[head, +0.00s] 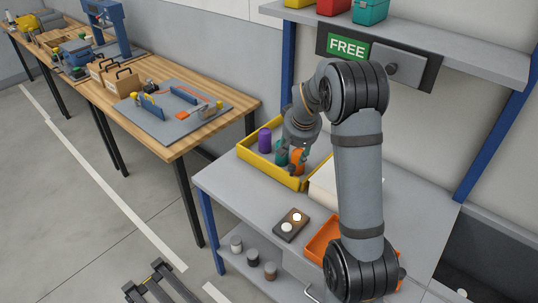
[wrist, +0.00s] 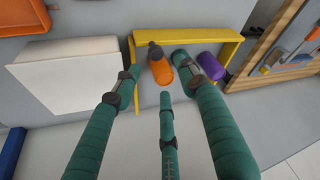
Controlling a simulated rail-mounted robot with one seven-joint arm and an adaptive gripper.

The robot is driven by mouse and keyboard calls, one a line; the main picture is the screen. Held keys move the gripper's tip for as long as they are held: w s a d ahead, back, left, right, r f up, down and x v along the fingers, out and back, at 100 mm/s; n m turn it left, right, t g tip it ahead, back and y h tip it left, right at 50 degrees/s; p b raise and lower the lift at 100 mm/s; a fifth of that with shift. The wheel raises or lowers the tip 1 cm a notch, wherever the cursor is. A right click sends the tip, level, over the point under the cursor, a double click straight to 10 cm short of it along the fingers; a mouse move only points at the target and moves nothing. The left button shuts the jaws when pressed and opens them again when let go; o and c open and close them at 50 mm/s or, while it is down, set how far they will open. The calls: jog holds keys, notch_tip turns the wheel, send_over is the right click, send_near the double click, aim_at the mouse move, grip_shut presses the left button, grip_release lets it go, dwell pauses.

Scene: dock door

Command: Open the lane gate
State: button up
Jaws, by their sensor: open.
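No lane gate can be made out in either view. A small dark box (head: 291,226) with two round buttons, one of them glowing, lies on the grey bench in front of the yellow tray. A green FREE sign (head: 347,48) is on a dark panel under the shelf. My gripper (head: 291,157) is over the yellow tray (head: 246,155), its teal fingers spread open. In the wrist view an orange bottle (wrist: 161,69) with a dark top shows between the fingertips. I cannot tell whether they touch it. The bottle (head: 298,162) is partly hidden in the head view.
A purple can (head: 265,140) stands in the yellow tray. A white box (wrist: 75,72) is beside the tray, and an orange bin (head: 320,243) sits partly behind my arm. A wooden workbench (head: 181,144) with tools stands to the left.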

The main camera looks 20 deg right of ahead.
aim_at(292, 166)
jog(key=x, duration=0.3)
jog(key=p+x, duration=0.1)
jog(key=x, duration=0.2)
jog(key=p+x, duration=0.1)
jog(key=x, duration=0.3)
jog(key=shift+s+d+f, duration=0.1)
jog(key=shift+s, duration=0.2)
jog(key=shift+c, duration=0.3)
jog(key=c, duration=0.6)
grip_shut()
jog(key=shift+w, duration=0.1)
